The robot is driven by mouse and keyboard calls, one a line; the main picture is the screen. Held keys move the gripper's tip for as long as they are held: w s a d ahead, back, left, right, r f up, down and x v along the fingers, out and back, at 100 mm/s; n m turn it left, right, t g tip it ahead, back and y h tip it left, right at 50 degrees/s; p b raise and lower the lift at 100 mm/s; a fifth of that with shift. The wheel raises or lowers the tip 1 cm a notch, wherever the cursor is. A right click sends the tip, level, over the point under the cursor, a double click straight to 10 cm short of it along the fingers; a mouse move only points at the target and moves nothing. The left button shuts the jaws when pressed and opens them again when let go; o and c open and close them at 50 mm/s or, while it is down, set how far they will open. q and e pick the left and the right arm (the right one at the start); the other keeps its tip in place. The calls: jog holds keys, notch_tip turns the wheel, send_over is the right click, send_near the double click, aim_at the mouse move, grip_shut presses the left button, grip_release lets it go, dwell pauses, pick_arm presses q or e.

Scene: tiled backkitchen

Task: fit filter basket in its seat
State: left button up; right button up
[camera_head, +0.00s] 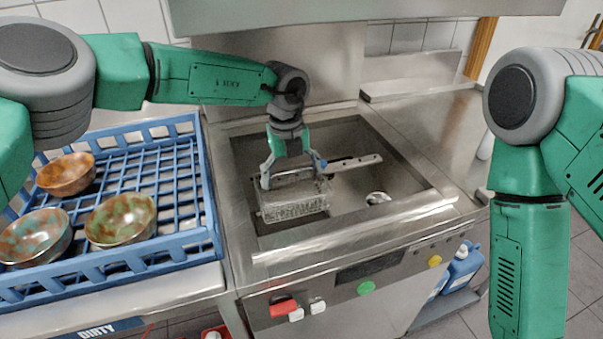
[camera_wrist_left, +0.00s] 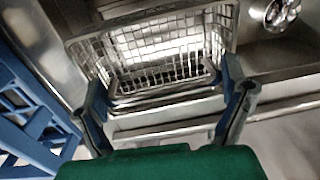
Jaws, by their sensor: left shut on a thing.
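The filter basket (camera_head: 295,208) is a grey wire-mesh box in the front left of the sunken steel basin (camera_head: 405,184). My left gripper (camera_head: 294,180) comes down from above, shut on the basket's upper part. In the left wrist view the basket (camera_wrist_left: 165,50) lies ahead of the left gripper (camera_wrist_left: 165,95), with one finger at each side of its near end. The basket looks roughly level. I cannot tell whether it touches the basin floor, and its seat is not clearly visible under it. My right arm is at the right; its gripper is out of the picture.
A perforated metal bar (camera_head: 355,162) and a round drain fitting (camera_head: 378,198) are right of the basket. A blue rack (camera_head: 212,205) with three bowls, including one (camera_head: 122,219), stands at the left. The basin's front rim (camera_head: 350,233) is close to the basket.

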aim_at(294, 199)
pick_arm(q)
jog(key=shift+a+f+b, duration=0.3)
jog(key=shift+a+f, duration=0.05)
jog(key=shift+f, duration=0.3)
jog(key=shift+a+f+b, duration=0.1)
jog(key=shift+f+b, duration=0.25)
jog(key=d+f+b, duration=0.1)
jog(key=f+b, duration=0.1)
jog(key=d+f+b, duration=0.1)
jog(key=shift+d+f+b, duration=0.35)
jog(key=shift+d+f, duration=0.05)
jog(key=shift+f+b, duration=0.35)
jog(key=shift+a+f, duration=1.05)
jog(key=shift+a, duration=0.15)
jog(key=shift+d+f, duration=0.1)
jog(key=shift+d, duration=0.85)
jog(key=shift+a, duration=0.75)
jog(key=shift+a+r, duration=0.15)
jog(key=shift+r, duration=0.05)
jog(key=shift+d+r+p, duration=0.1)
jog(key=shift+d+p, duration=0.3)
jog(key=shift+p, duration=0.1)
jog(key=shift+a, duration=0.4)
jog(key=o, duration=1)
jog(key=shift+o, duration=0.2)
pick_arm(e)
notch_tip(294, 199, down, 5)
jog(key=shift+a+f, duration=0.1)
jog(key=shift+a, duration=0.05)
